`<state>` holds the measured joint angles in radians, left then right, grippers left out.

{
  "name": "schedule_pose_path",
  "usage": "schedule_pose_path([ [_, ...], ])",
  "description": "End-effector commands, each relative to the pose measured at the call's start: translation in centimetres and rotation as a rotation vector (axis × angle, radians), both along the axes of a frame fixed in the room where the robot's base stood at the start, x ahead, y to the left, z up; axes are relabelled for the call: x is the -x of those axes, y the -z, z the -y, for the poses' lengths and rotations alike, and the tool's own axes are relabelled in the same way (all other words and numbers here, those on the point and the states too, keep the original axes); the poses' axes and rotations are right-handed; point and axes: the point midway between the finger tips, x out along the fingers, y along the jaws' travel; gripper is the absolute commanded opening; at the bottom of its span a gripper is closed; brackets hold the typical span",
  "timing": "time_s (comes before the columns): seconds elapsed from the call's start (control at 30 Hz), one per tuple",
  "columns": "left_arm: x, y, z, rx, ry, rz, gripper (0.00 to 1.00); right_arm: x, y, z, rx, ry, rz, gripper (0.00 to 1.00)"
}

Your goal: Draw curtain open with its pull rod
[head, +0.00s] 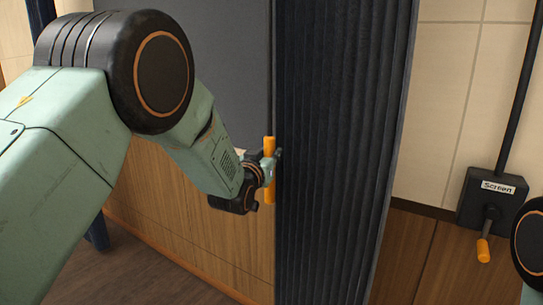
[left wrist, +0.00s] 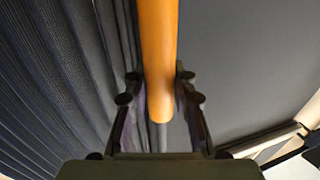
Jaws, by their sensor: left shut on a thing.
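The dark pleated curtain (head: 340,150) hangs in the middle of the head view, bunched into narrow vertical folds. Its orange pull rod (head: 269,190) hangs upright at the curtain's left edge. My left gripper (head: 270,168) is shut on the rod, with rod showing above and below the fingers. In the left wrist view the rod (left wrist: 157,45) runs between the two fingers (left wrist: 158,82), and its rounded lower end shows. The curtain (left wrist: 60,80) is on the left there. My right gripper is out of view.
A flat dark grey panel (head: 225,60) lies left of the curtain, above wood panelling (head: 160,185). On the right, a black box labelled "Screen" (head: 490,205) with an orange-handled crank (head: 483,250) is on the wall. Part of my right arm shows at the right edge.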

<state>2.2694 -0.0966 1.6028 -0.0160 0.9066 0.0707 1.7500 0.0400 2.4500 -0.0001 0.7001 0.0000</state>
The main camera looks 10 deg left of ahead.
Motion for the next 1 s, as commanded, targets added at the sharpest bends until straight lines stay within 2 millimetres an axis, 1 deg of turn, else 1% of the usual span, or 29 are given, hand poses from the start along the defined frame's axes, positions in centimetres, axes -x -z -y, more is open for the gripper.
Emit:
schedule_pose_path([
  [0.17, 0.0, -0.1, 0.0, 0.002, -0.001, 0.004, 0.00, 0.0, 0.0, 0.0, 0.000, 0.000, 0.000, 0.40],
  [0.2, 0.0, -0.1, 0.0, 0.002, 0.000, 0.004, 0.25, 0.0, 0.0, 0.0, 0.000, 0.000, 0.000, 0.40],
  [0.47, 0.1, -0.1, 0.2, 0.002, 0.000, 0.002, 0.47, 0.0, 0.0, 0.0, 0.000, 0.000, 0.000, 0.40],
  [0.5, 0.1, -0.1, 0.2, 0.001, 0.000, 0.002, 0.49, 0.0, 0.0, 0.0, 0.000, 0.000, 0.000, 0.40],
  [0.8, 0.2, 0.0, 0.3, 0.001, 0.000, 0.001, 0.49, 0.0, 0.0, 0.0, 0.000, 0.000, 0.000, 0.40],
  [0.87, 0.5, 0.0, 0.3, 0.001, 0.000, 0.001, 0.49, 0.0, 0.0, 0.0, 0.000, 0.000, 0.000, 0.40],
  [1.0, 1.9, -0.1, 0.2, 0.001, 0.000, 0.000, 0.49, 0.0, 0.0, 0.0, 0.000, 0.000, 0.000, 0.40],
])
